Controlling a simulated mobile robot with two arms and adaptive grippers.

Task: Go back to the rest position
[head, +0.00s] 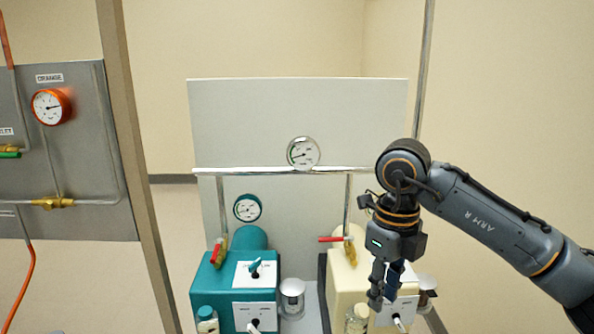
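My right arm comes in from the right edge, and its gripper (384,294) points down in front of the cream pump unit (346,272). Its two dark fingers overlap the unit's front panel in the picture. I see nothing clearly held between them, and the angle does not show whether they are open or shut. I cannot tell whether they touch the unit. My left arm and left gripper are not in view.
A teal pump unit (207,284) stands left of the cream one, with a metal canister (293,296) between them. A pale panel (290,120) with a gauge (303,152) and a horizontal pipe (250,170) stands behind. A grey gauge board (85,150) is at left.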

